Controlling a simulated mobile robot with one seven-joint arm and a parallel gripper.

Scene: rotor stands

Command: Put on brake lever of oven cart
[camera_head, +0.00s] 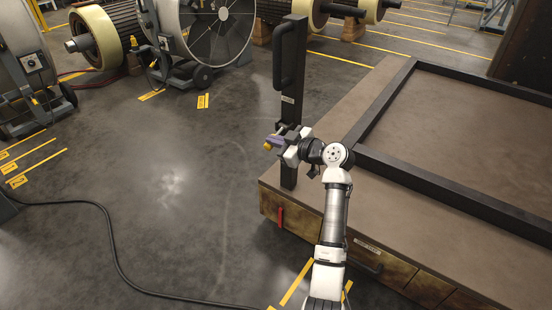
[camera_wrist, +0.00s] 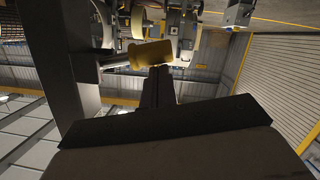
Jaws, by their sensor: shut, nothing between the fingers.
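The oven cart (camera_head: 330,130) stands at the right, with a brown top and a dark raised frame. A tall black post (camera_head: 289,90) with a handle rises at its left corner; it also shows in the wrist view (camera_wrist: 55,60). A yellow-ended lever (camera_head: 268,146) sticks out by the post, and its yellow grip (camera_wrist: 152,53) and grey rod show in the wrist view. My gripper (camera_head: 284,147) is at the post beside this lever. In the wrist view, its dark fingers (camera_wrist: 158,75) are shut and empty, right at the yellow grip; I cannot tell whether they touch.
A red piece (camera_head: 280,217) hangs on the cart's near-left side. A large fan (camera_head: 217,30) and yellow-rimmed rolls (camera_head: 97,38) stand at the back left. A black cable (camera_head: 108,225) lies on the floor. The floor left of the cart is mostly clear.

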